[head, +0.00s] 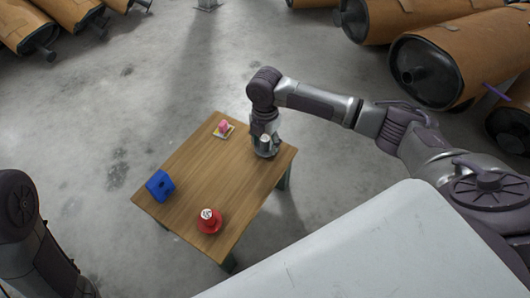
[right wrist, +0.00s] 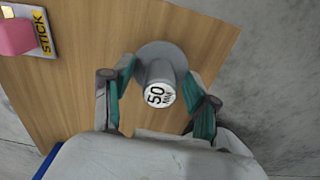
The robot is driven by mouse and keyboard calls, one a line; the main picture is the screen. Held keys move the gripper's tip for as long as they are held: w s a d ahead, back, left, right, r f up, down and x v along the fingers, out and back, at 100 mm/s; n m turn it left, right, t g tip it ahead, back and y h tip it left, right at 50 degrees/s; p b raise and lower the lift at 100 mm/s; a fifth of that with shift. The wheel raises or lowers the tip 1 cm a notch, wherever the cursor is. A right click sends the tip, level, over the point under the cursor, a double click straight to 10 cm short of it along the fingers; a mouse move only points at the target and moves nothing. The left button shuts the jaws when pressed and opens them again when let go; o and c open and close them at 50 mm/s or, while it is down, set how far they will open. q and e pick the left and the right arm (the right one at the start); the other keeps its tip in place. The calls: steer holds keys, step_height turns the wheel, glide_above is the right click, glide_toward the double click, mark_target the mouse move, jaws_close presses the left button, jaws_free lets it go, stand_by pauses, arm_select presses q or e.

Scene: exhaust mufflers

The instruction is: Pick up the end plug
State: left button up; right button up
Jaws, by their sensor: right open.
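A grey plug (right wrist: 158,82) with a round flange and a white end marked "50 MM" stands on the wooden table, seen in the right wrist view. It also shows in the head view (head: 265,139), partly hidden by my gripper. My right gripper (right wrist: 162,76) is open, with one green-padded finger on each side of the plug. Gaps show between the fingers and the plug. In the head view, the right gripper (head: 265,146) points down at the table's right corner. My left arm shows at the left edge; its gripper is out of view.
The wooden table (head: 188,172) also holds a red flanged plug (head: 209,221), a blue block (head: 160,185) and a pink piece on a small "STICK" card (right wrist: 42,42). Large brown mufflers (head: 460,55) lie on the floor behind. The table's middle is clear.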

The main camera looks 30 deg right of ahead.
steer(key=shift+c, duration=0.2)
steer(key=c, duration=1.1)
steer(key=shift+r, duration=0.15)
